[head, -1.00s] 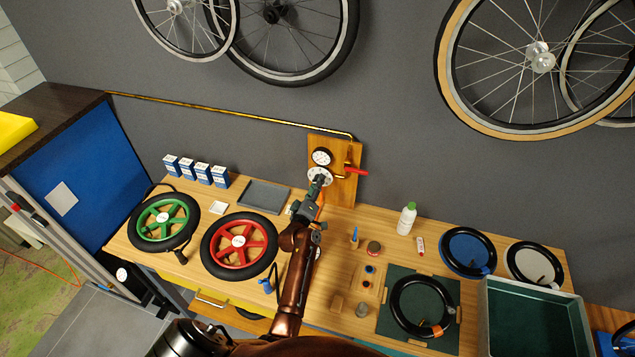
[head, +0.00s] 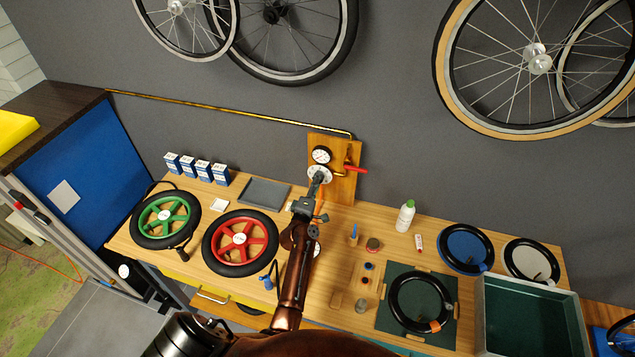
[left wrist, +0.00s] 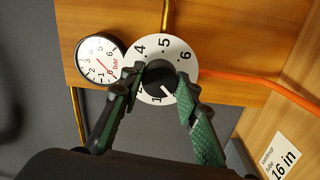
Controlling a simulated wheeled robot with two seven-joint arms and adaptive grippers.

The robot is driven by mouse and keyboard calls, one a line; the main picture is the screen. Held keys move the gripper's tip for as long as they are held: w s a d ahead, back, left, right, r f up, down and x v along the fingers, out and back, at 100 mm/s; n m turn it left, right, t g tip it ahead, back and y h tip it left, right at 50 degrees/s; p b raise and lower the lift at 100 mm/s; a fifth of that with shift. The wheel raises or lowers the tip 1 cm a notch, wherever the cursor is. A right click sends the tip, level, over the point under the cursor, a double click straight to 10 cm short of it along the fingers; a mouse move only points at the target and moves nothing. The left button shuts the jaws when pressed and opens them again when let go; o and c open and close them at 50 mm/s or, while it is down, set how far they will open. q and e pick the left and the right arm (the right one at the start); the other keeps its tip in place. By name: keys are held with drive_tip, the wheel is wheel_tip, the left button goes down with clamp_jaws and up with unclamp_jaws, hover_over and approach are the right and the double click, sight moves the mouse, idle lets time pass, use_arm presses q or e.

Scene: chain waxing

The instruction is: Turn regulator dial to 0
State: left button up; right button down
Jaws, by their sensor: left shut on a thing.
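The regulator dial (left wrist: 178,52) is a white numbered disc with a black knob (left wrist: 158,76) at its centre, seen in the left wrist view. It also shows on the wooden wall board in the head view (head: 318,173). My left gripper (left wrist: 161,80) is shut on the knob, one green finger on each side. The knob's white pointer line points down and right, just right of the 1. Numbers 4, 5 and 6 show at the top and right. The fingers hide parts of the scale. My right gripper is not in view.
A pressure gauge (left wrist: 101,60) sits left of the dial, its needle hard to read. A red-handled valve (head: 355,170) is close on the right. An orange hose (left wrist: 250,80) runs right from the dial. Below stand a grey tray (head: 264,182) and a red wheel (head: 262,226).

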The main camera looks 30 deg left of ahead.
use_arm(q)
drive_tip(key=o, duration=1)
drive_tip(key=shift+o, duration=0.8)
